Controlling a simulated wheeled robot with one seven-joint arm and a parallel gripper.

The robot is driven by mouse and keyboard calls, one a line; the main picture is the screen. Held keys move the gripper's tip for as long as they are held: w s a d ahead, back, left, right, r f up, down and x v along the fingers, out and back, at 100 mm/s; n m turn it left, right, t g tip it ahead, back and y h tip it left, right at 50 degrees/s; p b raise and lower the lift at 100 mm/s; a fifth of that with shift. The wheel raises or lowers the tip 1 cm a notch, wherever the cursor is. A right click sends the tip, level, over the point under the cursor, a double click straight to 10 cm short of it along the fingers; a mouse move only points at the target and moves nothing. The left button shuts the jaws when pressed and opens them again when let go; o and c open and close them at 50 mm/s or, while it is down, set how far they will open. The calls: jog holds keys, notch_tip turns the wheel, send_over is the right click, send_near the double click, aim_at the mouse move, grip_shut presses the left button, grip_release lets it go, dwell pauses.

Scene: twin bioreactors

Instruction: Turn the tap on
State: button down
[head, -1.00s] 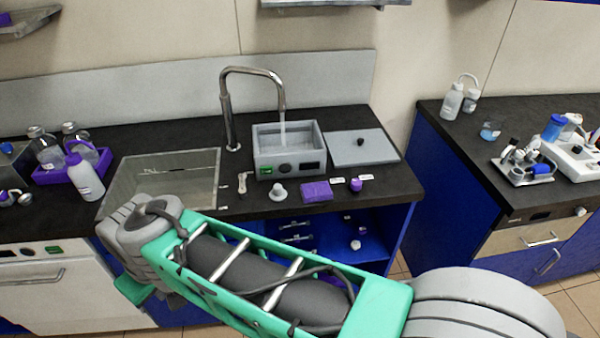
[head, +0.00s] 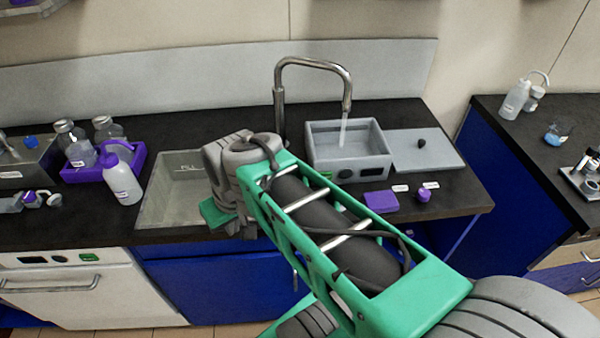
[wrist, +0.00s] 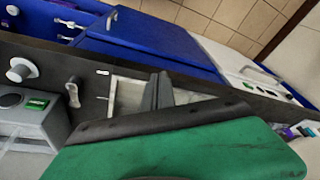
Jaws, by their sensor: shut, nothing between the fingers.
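The chrome tap (head: 279,100) rises from the back of the counter, and its spout arches over a grey box-shaped bath (head: 350,171). A pale stream of water (head: 343,132) hangs below the spout. A small grey lever (wrist: 72,92) stands on the counter between sink and bath in the wrist view; my arm hides it in the head view. My gripper (wrist: 160,90) is shut and empty, over the sink (head: 165,190). It is apart from the lever, which lies to its left in the wrist view. My wrist covers the sink's right part in the head view.
A white knob-shaped piece (wrist: 18,70) stands near the lever. A purple block (head: 381,201) and purple-capped pot (head: 423,195) lie near the front edge. A wash bottle (head: 122,182) and purple tray (head: 75,174) are left of the sink. A grey lid (head: 425,150) lies right.

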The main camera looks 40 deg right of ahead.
jog(key=w+d+m+y, duration=0.1)
jog(key=w+d+m, duration=0.2)
jog(key=d, duration=1)
jog(key=s+d+m+t, duration=0.1)
jog(key=s+d+t, duration=0.15)
jog(key=d, duration=0.45)
jog(key=s+d+m+t, duration=0.1)
jog(key=s+d, duration=0.2)
jog(key=d, duration=0.5)
jog(key=shift+y, duration=0.4)
jog(key=p+x, duration=0.1)
jog(key=x, duration=0.9)
jog(key=shift+w+a, duration=0.1)
jog(key=shift+a, duration=0.1)
